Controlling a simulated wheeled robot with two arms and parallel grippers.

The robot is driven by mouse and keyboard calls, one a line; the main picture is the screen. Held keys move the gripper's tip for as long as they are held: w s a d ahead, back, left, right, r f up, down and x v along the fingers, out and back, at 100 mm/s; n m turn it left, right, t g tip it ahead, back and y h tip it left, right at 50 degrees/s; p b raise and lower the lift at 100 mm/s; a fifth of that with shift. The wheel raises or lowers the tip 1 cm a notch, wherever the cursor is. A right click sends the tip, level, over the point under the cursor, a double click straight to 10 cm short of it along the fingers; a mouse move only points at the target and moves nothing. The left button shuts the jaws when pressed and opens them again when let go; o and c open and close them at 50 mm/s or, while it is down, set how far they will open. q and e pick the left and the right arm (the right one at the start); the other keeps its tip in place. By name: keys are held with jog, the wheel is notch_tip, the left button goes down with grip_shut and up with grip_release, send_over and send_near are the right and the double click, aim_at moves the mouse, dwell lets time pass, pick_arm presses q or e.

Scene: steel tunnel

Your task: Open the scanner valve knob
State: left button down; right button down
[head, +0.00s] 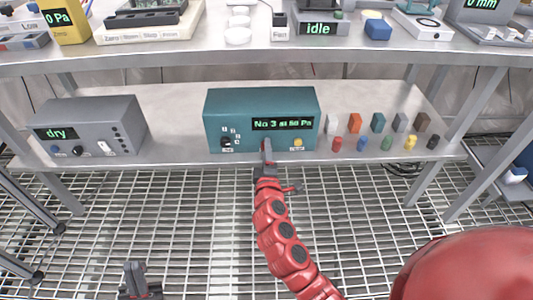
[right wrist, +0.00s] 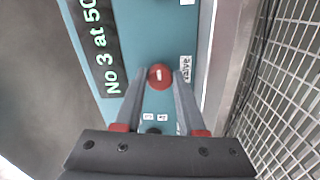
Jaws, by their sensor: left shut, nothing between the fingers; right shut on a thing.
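The scanner is a teal box (head: 217,108) on the lower shelf, its green display (head: 282,124) reading "No 3 at 50 Pa". In the right wrist view its valve knob (right wrist: 160,76) is round and red with a small white mark, near a "valve" label (right wrist: 186,68). My right gripper (head: 266,150) is at the scanner's front. In the right wrist view its fingers (right wrist: 160,86) are shut on the knob, one on each side. The knob is hidden behind that gripper in the head view. My left gripper (head: 136,270) is shut and empty, low over the floor grating.
The scanner also has a black selector knob (head: 227,143) and a yellow button (head: 298,143). A grey box (head: 98,118) reading "dry" stands left. Several small coloured blocks (head: 377,122) stand right. The upper shelf's edge (head: 170,58) crosses above.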

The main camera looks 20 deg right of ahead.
jog(key=shift+m, duration=0.3)
jog(key=c, duration=0.5)
grip_release()
jog(key=shift+s+a, duration=0.1)
jog(key=p+v, duration=0.1)
jog(key=v, duration=1.6)
jog(key=shift+p, duration=0.3)
